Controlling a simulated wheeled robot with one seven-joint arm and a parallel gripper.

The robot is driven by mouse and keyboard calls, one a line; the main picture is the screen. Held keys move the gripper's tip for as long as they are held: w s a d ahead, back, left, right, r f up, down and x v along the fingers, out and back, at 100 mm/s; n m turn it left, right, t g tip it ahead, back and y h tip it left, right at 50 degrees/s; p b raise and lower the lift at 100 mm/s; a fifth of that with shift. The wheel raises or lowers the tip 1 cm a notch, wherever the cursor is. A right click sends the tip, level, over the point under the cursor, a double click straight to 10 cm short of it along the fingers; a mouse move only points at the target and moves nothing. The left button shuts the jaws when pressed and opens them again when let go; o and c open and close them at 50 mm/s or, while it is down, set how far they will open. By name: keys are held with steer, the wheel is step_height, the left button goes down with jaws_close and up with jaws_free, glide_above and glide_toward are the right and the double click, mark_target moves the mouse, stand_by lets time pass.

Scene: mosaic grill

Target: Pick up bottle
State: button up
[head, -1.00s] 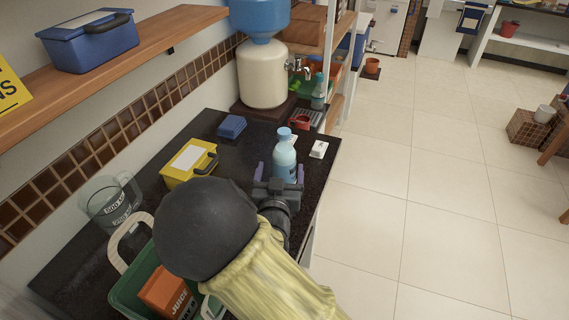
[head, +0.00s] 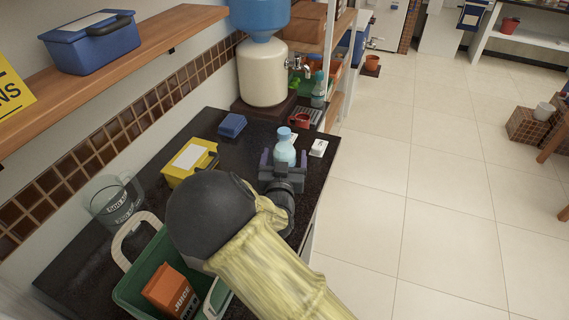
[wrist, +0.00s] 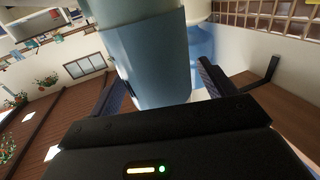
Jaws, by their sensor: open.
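A light blue bottle (head: 285,148) with a blue cap stands upright on the dark counter (head: 240,182). My gripper (head: 283,158) is open, with one finger on each side of the bottle's lower part. In the wrist view the bottle (wrist: 155,65) fills the upper middle, between the two dark fingers of my gripper (wrist: 160,88). A gap shows beside the right finger. My gripper hides the bottle's base in the head view.
A yellow box (head: 190,160), a blue block (head: 232,125), a red cup (head: 299,121) and a white box (head: 318,148) are near the bottle. A glass jug (head: 115,200) and a green basket (head: 128,292) holding a juice carton (head: 170,291) stand at front left. A water dispenser (head: 263,75) stands behind.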

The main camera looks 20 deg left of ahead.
mark_target(284, 130)
steer(key=c, duration=1.5)
steer(key=shift+o, duration=0.2)
steer(key=shift+r, duration=0.15)
step_height(284, 130, up, 10)
steer(key=shift+f, duration=0.1)
